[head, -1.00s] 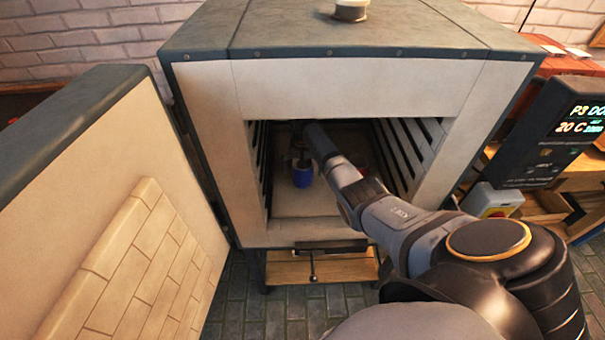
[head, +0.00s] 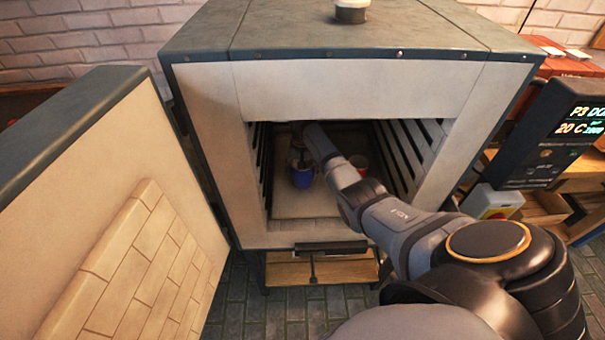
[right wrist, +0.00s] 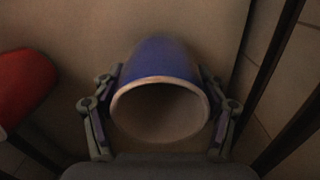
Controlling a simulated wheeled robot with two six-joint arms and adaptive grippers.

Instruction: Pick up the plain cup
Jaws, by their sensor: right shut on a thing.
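A plain blue cup (head: 303,178) with a pale rim stands inside the kiln, left of the middle of its floor. In the right wrist view the blue cup (right wrist: 158,72) shows its open mouth toward the camera. My right gripper (head: 301,160) reaches into the kiln and is at the cup. In the right wrist view my right gripper (right wrist: 160,108) has a finger on each side of the cup, shut on it. Whether the cup touches the floor is hard to tell. My left gripper is not in view.
A red cup (head: 359,163) is in the kiln to the right, partly behind my arm; it also shows in the right wrist view (right wrist: 22,85). The kiln (head: 345,90) has slotted side walls close by. Its door (head: 110,215) stands open at left.

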